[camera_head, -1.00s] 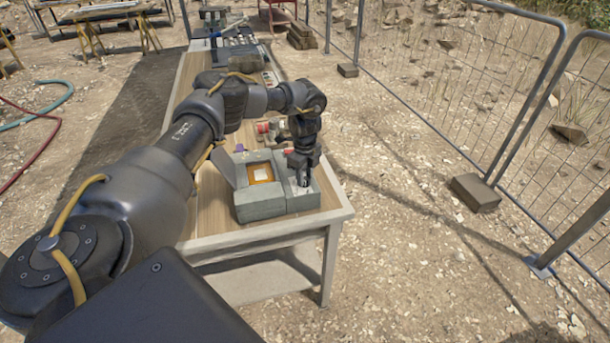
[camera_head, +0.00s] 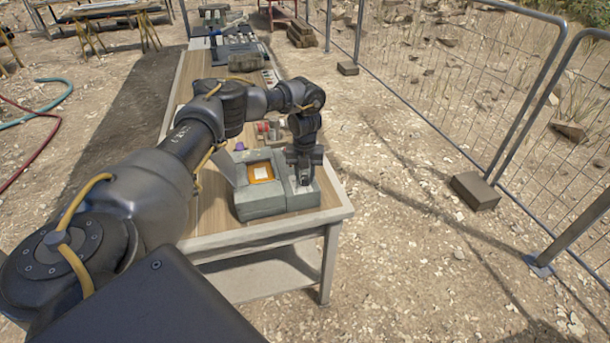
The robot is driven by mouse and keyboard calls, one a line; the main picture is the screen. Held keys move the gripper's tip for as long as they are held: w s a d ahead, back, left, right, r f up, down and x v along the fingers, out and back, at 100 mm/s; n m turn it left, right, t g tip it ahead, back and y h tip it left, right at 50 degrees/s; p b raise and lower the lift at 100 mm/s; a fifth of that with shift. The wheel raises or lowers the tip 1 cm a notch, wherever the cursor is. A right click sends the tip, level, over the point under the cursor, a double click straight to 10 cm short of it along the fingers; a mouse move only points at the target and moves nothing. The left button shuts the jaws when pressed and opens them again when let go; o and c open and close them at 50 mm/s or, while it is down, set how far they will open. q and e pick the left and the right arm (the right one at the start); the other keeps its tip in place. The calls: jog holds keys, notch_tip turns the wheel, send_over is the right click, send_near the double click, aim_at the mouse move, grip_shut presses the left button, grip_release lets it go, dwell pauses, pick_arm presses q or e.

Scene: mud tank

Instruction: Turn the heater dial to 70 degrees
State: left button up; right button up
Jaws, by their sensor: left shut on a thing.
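The heater (camera_head: 262,203) is a grey-green box at the near end of the table. My left gripper (camera_head: 303,180) points down over the right part of the heater, shut on what seems to be the heater dial. The gripper covers the dial, so its marks and setting cannot be read. My right gripper is not in view.
The long wooden table (camera_head: 212,215) runs away from me. Small red items (camera_head: 265,127) and a grey case (camera_head: 243,61) lie farther back on it.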

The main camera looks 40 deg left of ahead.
aim_at(304, 177)
pick_arm(q)
jog(key=m+b, duration=0.1)
jog(key=m, duration=0.4)
jog(key=shift+f+m, duration=0.1)
jog(key=shift+m, duration=0.2)
jog(key=m, duration=0.5)
jog(key=shift+b, duration=0.4)
jog(key=shift+s+m, duration=0.1)
jog(key=shift+m, duration=0.3)
jog(key=o, duration=1)
jog(key=shift+c, duration=0.2)
jog(key=shift+r, duration=0.3)
notch_tip(304, 177, up, 10)
jog(key=shift+r, duration=0.2)
